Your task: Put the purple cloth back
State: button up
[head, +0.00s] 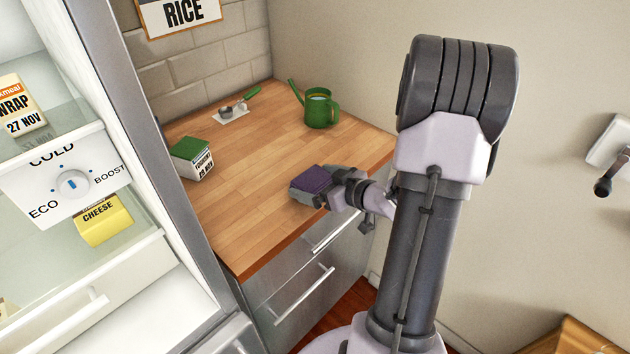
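The purple cloth (312,179) looks like a small folded block, at the front edge of the wooden counter in the middle of the head view. My gripper (314,187) reaches in from the right and is right at the cloth. One grey finger lies along the cloth's near side. The other finger is mostly hidden, so I cannot tell whether the fingers are closed on it. I also cannot tell whether the cloth rests on the counter or is held just above it.
A green watering can (320,108), a white spoon rest (231,114) with utensils and a green-topped carton (192,158) stand on the wooden counter (255,190). Steel drawers (305,290) are below. An open fridge (75,200) with a cheese pack (103,220) is at left.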

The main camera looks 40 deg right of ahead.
jog(key=shift+r, duration=0.15)
jog(key=a+p+v, duration=0.1)
jog(key=p+v, duration=0.4)
jog(key=v, duration=0.6)
jog(key=w+r+m+g+h, duration=0.35)
jog(key=w+r+h, duration=0.3)
jog(key=r, duration=0.45)
jog(key=s+a+r+m+g+y, duration=0.1)
jog(key=s+a, duration=0.6)
jog(key=a, duration=0.8)
jog(key=s+a+r+g+y, duration=0.3)
jog(key=s+a+y, duration=0.3)
jog(key=a, duration=0.9)
jog(key=shift+s+r+m, duration=0.3)
jog(key=shift+s+m, duration=0.05)
jog(key=shift+s, duration=0.05)
